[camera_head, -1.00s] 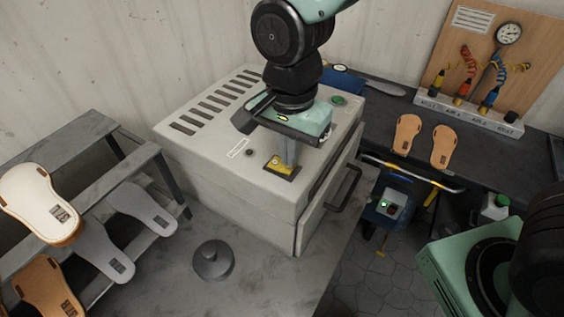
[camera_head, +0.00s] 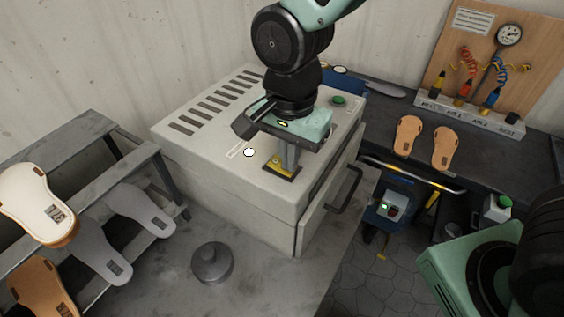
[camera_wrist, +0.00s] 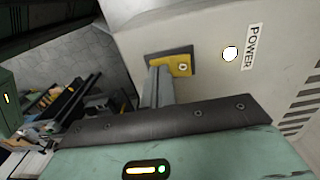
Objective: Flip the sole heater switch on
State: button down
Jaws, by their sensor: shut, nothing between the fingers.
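The sole heater (camera_head: 235,187) is a pale grey box with vent slots on top. Its switch sits on a yellow plate (camera_head: 274,171), which also shows in the wrist view (camera_wrist: 184,66); the lever itself is largely hidden by my fingers. A round lamp (camera_head: 249,152) beside the plate glows white; in the wrist view the lamp (camera_wrist: 230,54) is next to a POWER label (camera_wrist: 249,47). My gripper (camera_head: 287,168) is shut and empty, fingers pointing down at the plate; its fingertips also show in the wrist view (camera_wrist: 160,72). I cannot tell whether they touch the switch.
A green button (camera_head: 338,100) is at the heater's far corner and a dark handle (camera_head: 344,190) is on its front. A round grey weight (camera_head: 212,263) stands on the bench. A rack with soles (camera_head: 140,208) is at left, and two tan soles (camera_head: 408,136) lie at right.

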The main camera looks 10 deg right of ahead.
notch_tip(320, 180, up, 7)
jog(key=p, duration=0.5)
jog(key=shift+p, duration=0.35)
dwell(0.3)
